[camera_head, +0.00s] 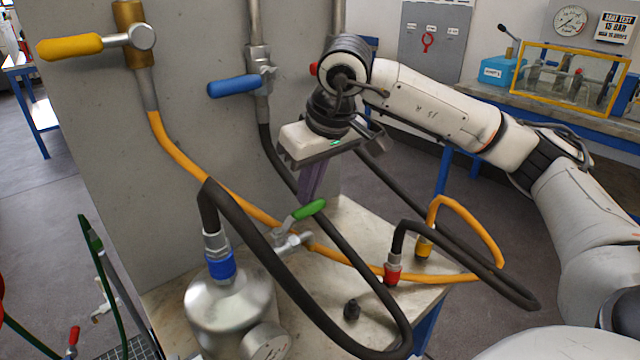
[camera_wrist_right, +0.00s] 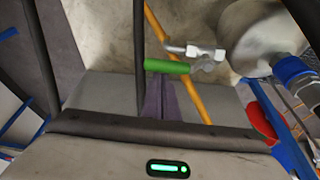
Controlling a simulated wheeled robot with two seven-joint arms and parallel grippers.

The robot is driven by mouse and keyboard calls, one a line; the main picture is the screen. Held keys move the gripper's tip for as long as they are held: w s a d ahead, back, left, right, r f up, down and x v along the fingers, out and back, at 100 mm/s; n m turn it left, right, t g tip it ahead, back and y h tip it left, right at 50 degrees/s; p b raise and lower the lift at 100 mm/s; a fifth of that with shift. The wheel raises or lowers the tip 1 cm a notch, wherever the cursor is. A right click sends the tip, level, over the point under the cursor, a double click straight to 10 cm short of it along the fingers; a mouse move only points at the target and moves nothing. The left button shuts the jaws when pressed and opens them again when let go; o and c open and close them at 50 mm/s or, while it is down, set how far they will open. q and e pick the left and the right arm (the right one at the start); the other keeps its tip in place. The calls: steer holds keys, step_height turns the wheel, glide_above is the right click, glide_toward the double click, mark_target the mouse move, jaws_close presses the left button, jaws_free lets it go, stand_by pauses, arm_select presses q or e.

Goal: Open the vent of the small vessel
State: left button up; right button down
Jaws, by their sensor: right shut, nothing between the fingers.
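The small vessel (camera_head: 228,305) is a rounded metal body at the lower middle of the head view, with a blue collar (camera_head: 221,265) and black hose on top. A vent valve (camera_head: 292,242) with a green lever (camera_head: 309,210) sticks out from its side. The green lever (camera_wrist_right: 167,66) also shows in the right wrist view, lying across the picture beside the metal valve body (camera_wrist_right: 206,56). My right gripper (camera_head: 309,197) is shut and empty, its purple fingers pointing down at the lever. Its fingertips (camera_wrist_right: 163,76) are close beside the lever; I cannot tell whether they touch.
Black hoses and an orange hose (camera_head: 180,160) loop around the gripper and valve. A grey panel (camera_head: 190,130) behind carries a yellow handle (camera_head: 70,47) and a blue handle (camera_head: 234,85). Red and yellow hose fittings and a small black knob (camera_head: 351,309) are on the bench at right.

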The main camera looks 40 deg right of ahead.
steer(key=v, duration=1)
steer(key=shift+r, duration=0.1)
stand_by(0.8)
